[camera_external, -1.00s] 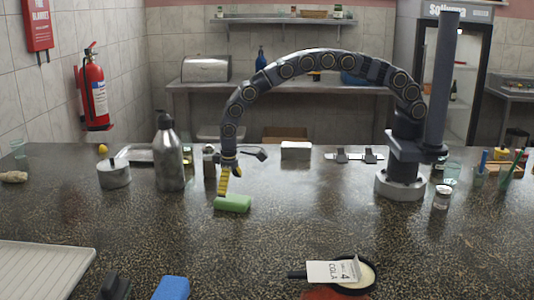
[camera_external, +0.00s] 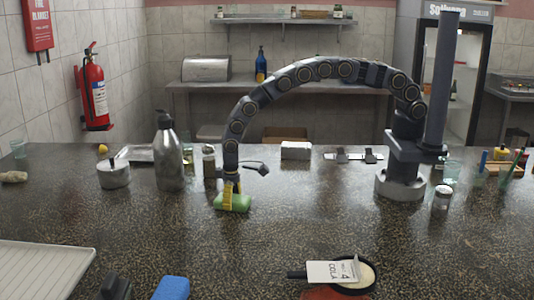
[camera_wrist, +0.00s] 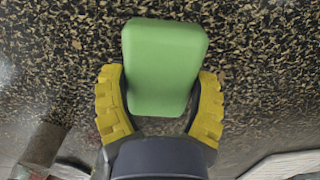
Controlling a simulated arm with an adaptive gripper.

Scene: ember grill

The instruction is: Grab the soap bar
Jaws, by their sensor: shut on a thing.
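The soap bar (camera_external: 243,204) is a green rounded block lying on the dark speckled counter, left of centre in the external view. In the wrist view the soap bar (camera_wrist: 162,62) points up and away between two yellow ridged fingers. My gripper (camera_external: 232,196) reaches down onto it from above, and its fingers are shut on the two sides of the near part of the bar. The gripper (camera_wrist: 160,110) also shows in the wrist view. The far part of the bar sticks out beyond the fingers.
A grey metal bottle (camera_external: 169,158) and a lidded pot (camera_external: 114,174) stand to the left of my gripper. A small shaker (camera_external: 209,163) stands just behind it. A pan (camera_external: 362,276) with a card on it and a blue sponge (camera_external: 171,289) lie at the front. The counter between is clear.

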